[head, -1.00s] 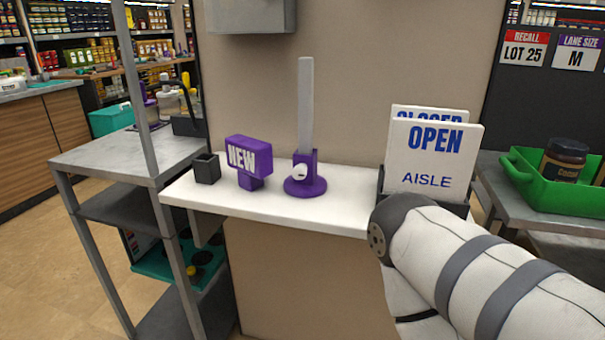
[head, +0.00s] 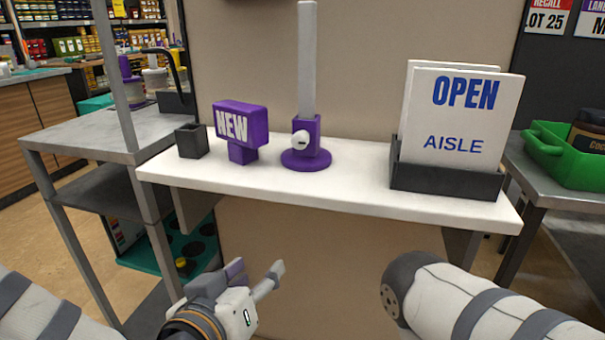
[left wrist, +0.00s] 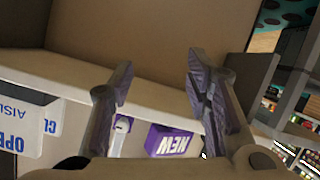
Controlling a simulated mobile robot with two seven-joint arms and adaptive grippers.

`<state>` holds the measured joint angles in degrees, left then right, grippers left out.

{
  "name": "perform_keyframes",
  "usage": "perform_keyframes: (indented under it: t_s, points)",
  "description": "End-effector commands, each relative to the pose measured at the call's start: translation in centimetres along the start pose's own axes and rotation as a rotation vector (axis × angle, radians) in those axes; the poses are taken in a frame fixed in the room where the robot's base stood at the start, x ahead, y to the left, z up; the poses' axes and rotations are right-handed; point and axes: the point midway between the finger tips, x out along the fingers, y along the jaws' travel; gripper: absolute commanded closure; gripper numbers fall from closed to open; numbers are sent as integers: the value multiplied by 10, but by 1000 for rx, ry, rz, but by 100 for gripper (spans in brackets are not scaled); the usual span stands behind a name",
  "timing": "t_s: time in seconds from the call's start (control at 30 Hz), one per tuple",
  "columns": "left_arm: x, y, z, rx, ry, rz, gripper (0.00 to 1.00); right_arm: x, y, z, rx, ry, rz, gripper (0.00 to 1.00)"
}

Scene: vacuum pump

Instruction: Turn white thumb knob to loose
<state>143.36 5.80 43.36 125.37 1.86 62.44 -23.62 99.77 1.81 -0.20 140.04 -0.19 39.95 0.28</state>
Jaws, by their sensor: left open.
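The white thumb knob (head: 301,140) sits on the front of a purple stand (head: 305,160) with a round base and a tall grey post (head: 307,60), on the white shelf. In the left wrist view the knob (left wrist: 122,124) shows partly, beside a gripper finger. My left gripper (head: 258,272) is open and empty, in front of and below the shelf, apart from the knob. It also shows in the left wrist view (left wrist: 160,72), with its two fingers spread. My right arm comes in at the lower right, and its gripper is out of view.
A purple NEW sign (head: 240,125) and a small dark cup (head: 191,140) stand left of the stand. A black holder (head: 445,181) with OPEN/AISLE cards (head: 455,120) stands at the right of the white shelf (head: 340,190). The shelf front between is clear.

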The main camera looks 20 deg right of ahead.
Motion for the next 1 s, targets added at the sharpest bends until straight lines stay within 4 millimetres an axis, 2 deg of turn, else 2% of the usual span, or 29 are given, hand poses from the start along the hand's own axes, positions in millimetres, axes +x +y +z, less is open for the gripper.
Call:
perform_keyframes:
  t_s: [0.03,0.1,0.2,0.27,0.37,0.6,0.7,0.83,1.0]
  points:
    - [7,17,-38,22,109,29,56,12,0,2,-1,-22,1,60]
    - [3,41,-87,52,235,59,56,17,0,3,-2,-31,2,60]
    - [-4,61,-125,73,331,81,56,20,0,3,-2,-35,2,60]
    - [-4,66,-134,77,352,84,56,20,0,3,-2,-35,2,60]
    - [9,68,-142,77,357,84,56,19,0,3,-2,-35,2,60]
    - [68,74,-161,76,353,85,56,22,0,3,-2,-39,2,60]
    - [87,76,-167,75,351,85,56,23,0,3,-2,-40,2,60]
    - [101,77,-173,76,350,86,56,24,0,3,-2,-41,2,60]
    - [106,78,-175,77,349,86,56,24,0,3,-2,-41,2,60]
